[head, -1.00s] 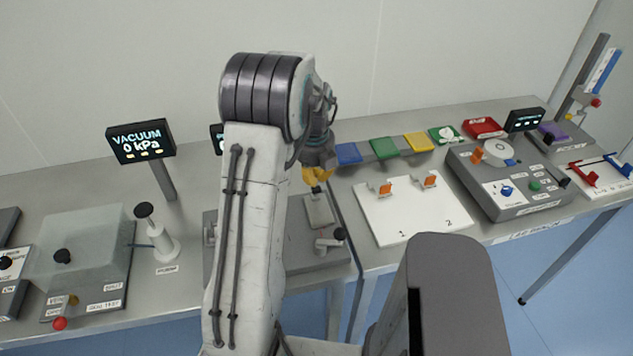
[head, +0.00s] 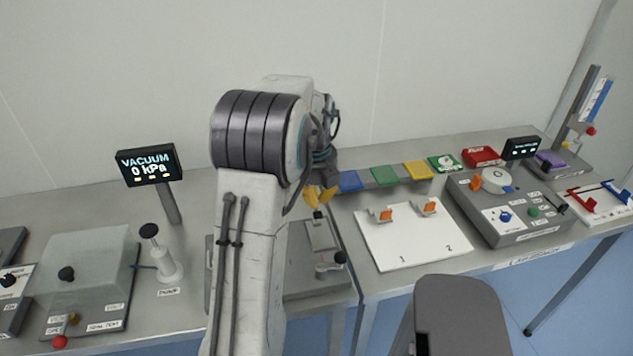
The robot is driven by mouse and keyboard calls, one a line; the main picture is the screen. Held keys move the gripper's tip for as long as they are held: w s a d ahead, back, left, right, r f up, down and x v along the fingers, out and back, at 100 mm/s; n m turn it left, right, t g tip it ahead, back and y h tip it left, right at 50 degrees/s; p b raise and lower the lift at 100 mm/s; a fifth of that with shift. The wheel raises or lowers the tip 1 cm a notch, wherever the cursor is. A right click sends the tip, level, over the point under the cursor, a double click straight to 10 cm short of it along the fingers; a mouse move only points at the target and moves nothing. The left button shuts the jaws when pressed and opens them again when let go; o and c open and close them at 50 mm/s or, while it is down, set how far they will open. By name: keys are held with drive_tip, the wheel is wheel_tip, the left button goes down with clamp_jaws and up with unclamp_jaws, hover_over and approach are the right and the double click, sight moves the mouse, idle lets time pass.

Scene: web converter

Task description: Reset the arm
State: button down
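My arm rises up the middle of the head view, bends at a dark ribbed joint, and hangs down behind it on the right. My gripper (head: 320,199) has yellow fingertips pointing down, with a small gap between them, and I see nothing held. It is above the back of a grey station with a light plate (head: 320,234) and a black-knobbed lever (head: 339,257). My arm hides the left part of this station. I cannot tell the exact height of the fingertips above it.
A vacuum display (head: 150,165), a pump (head: 164,258) and a clear-lidded box (head: 85,270) stand left. Right are a white board (head: 412,240) with orange clips, several coloured pads (head: 384,175) and a grey control box (head: 505,212). The wall behind is bare.

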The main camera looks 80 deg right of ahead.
drive_tip(key=shift+w+a+r, duration=0.1)
drive_tip(key=shift+r, duration=1.3)
drive_tip(key=shift+a+r, duration=0.1)
drive_tip(key=shift+r, duration=1.25)
